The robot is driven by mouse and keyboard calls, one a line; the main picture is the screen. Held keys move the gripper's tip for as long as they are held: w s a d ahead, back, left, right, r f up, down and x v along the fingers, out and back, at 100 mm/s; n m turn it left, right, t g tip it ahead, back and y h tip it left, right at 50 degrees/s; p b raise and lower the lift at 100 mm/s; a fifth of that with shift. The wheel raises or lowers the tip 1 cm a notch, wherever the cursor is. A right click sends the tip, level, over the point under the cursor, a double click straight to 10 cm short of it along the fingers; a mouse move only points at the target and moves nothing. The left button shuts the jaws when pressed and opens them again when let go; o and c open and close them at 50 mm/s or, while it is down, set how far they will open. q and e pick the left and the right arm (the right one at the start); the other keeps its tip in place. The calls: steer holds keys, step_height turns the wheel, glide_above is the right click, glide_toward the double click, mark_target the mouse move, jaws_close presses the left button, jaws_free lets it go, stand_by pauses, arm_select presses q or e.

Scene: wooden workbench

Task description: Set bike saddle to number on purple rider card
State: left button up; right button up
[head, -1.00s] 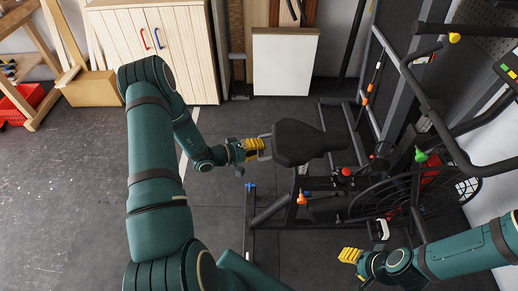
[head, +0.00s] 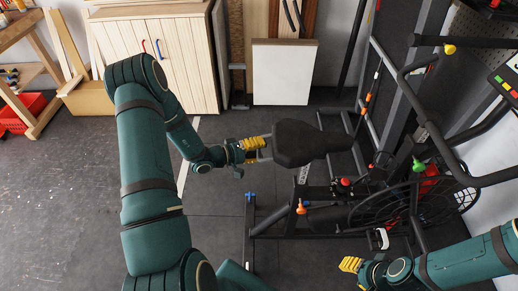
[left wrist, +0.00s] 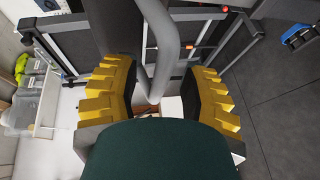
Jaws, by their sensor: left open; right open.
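The black bike saddle (head: 305,143) sits at the middle of the head view, above the dark exercise bike frame. A small pale strip with marks (head: 303,173) shows beneath it, too small to read. My left gripper (head: 264,150) is at the saddle's left end, open, with yellow ridged fingers. In the left wrist view a bent grey tube (left wrist: 160,50) passes between the open fingers; I cannot tell whether they touch it. My right gripper (head: 347,264) is open and empty at the lower right, apart from the saddle. I see no purple card.
An orange knob (head: 301,208) and a red knob (head: 345,182) are on the bike below the saddle. The handlebar (head: 432,130) and a console (head: 508,80) rise at the right. A wooden cabinet (head: 188,60) stands behind. Open floor (head: 60,190) lies at left.

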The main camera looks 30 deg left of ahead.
arm_select(q)
steer(key=v, duration=1.2)
steer(key=shift+r, duration=0.1)
steer(key=s+d+f+m+g+y, duration=0.1)
steer(key=s+d+f+m+g, duration=0.1)
steer(key=s+d+f+g, duration=0.4)
steer(key=s+d+f+m+g+y, duration=0.15)
steer(key=d+g, duration=0.25)
steer(key=d, duration=0.4)
steer(key=s+d+f+m+g, duration=0.25)
steer(key=s+d+g, duration=0.2)
steer(key=d, duration=0.25)
steer(key=w+d+m+t+y, duration=0.2)
steer(key=w+d+t+y, duration=0.1)
steer(key=d, duration=0.5)
steer(key=shift+w+f, duration=0.15)
steer(key=shift+w, duration=0.3)
steer(key=shift+o, duration=0.3)
stand_by(0.6)
